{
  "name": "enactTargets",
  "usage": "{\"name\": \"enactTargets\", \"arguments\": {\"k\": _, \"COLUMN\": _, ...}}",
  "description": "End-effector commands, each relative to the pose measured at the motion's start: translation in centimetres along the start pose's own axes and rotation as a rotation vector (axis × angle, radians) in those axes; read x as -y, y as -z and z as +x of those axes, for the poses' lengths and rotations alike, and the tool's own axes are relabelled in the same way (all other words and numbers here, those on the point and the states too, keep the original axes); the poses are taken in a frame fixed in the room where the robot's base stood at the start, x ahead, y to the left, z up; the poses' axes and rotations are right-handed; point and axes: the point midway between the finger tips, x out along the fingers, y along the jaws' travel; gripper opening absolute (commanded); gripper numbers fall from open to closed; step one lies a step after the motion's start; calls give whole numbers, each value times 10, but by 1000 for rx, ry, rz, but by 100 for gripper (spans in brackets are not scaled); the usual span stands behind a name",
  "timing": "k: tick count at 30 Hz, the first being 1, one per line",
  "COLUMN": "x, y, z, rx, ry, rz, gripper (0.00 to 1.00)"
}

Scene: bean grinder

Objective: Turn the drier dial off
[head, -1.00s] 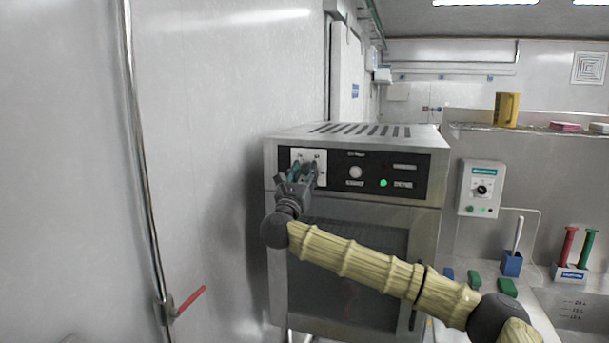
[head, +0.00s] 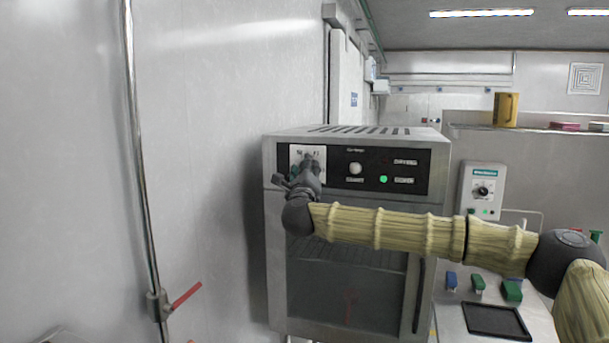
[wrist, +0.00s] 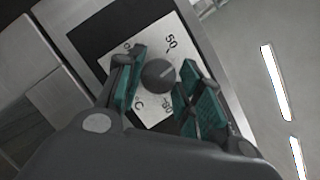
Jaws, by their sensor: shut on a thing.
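The drier (head: 345,290) is a grey steel cabinet with a black control panel across its top front. Its dial is a dark round knob on a white square plate marked in °C, and it shows clearly in the wrist view (wrist: 158,75). The plate (head: 297,156) is at the panel's left end. My gripper (wrist: 162,82) has its teal-padded fingers on either side of the dial and is shut on it. In the head view my gripper (head: 308,168) covers most of the dial and the lower part of the plate.
A white knob (head: 355,169) and a lit green light (head: 383,179) sit to the right on the panel. A wall stands close on the left, with a pipe and red lever (head: 186,296). A grey control box (head: 483,190) hangs to the right.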

Motion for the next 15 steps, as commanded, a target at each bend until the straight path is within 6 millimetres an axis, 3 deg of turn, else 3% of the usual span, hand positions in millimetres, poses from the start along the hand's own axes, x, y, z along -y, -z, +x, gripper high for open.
{"name": "enactTargets", "arguments": {"k": 15, "x": 5, "y": -4, "z": 1, "rx": 2, "ry": -177, "rz": -433, "gripper": 12}}
